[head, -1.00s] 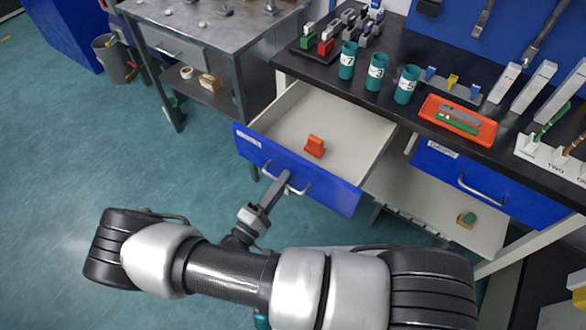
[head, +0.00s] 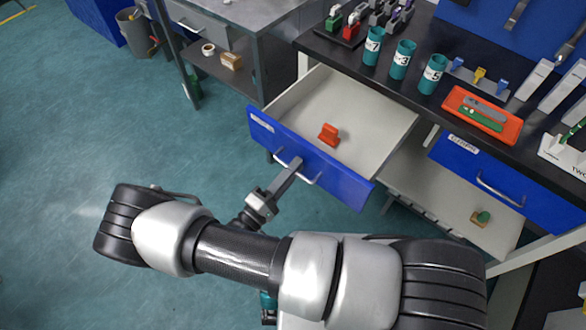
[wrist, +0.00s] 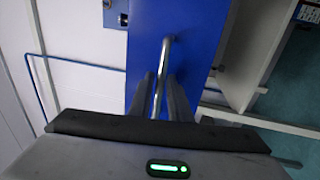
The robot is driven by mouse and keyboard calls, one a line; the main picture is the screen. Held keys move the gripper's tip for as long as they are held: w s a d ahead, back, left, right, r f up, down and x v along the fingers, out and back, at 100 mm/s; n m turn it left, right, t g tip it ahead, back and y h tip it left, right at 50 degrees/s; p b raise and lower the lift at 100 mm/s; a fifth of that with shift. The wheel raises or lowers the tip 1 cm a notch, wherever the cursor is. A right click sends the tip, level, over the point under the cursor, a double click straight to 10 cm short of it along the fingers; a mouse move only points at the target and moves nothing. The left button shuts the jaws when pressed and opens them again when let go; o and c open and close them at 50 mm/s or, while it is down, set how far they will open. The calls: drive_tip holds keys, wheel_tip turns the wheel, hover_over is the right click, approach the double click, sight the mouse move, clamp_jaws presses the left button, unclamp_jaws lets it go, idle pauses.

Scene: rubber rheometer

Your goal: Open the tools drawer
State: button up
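A blue-fronted drawer (head: 340,178) under the black bench top stands well open, its pale inside showing. Its white label (head: 262,123) is too small to read. An orange object (head: 328,134) lies inside it. My gripper (head: 291,168) is at the drawer's metal bar handle (head: 312,181). In the wrist view, the handle (wrist: 162,75) runs between the two fingers of my gripper (wrist: 161,92), which close around it with little gap. The blue drawer front (wrist: 195,50) fills the area behind the handle.
A second blue drawer (head: 510,190) to the right is shut. Numbered teal cups (head: 402,60) and an orange tray (head: 455,101) stand on the bench. A lower shelf (head: 440,200) holds a small green-topped object. A grey metal table (head: 240,15) stands at the back left. The left floor is clear.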

drive_tip(key=b+v, duration=0.1)
drive_tip(key=v, duration=1.6)
drive_tip(key=shift+s+a, duration=0.2)
drive_tip(key=shift+w+r, duration=0.1)
drive_tip(key=w+d+r+m+g+y, duration=0.1)
drive_tip(key=w+d+r+m+g, duration=0.2)
drive_tip(key=d+r+g, duration=0.4)
drive_tip(key=w+d+r+m+g+y, duration=0.2)
drive_tip(key=w+r+g, duration=0.15)
drive_tip(key=r, duration=0.55)
drive_tip(key=w+d+r+m+g+y, duration=0.1)
drive_tip(key=w+d+r+m+g, duration=0.15)
drive_tip(key=d+r+g, duration=0.35)
drive_tip(key=s+d+r+m+t+y, duration=0.2)
drive_tip(key=s+d+r+t+y, duration=0.15)
drive_tip(key=d+r, duration=0.35)
drive_tip(key=s+d+r+m+t+y, duration=0.15)
drive_tip(key=d+r+y, duration=0.3)
drive_tip(key=r, duration=0.45)
wheel_tip(320, 180, up, 16)
drive_tip(key=p, duration=1.5)
drive_tip(key=shift+s+d+f+t, duration=0.2)
drive_tip(key=shift+d+f+t, duration=0.05)
drive_tip(key=shift+t, duration=0.1)
drive_tip(key=shift+d, duration=0.1)
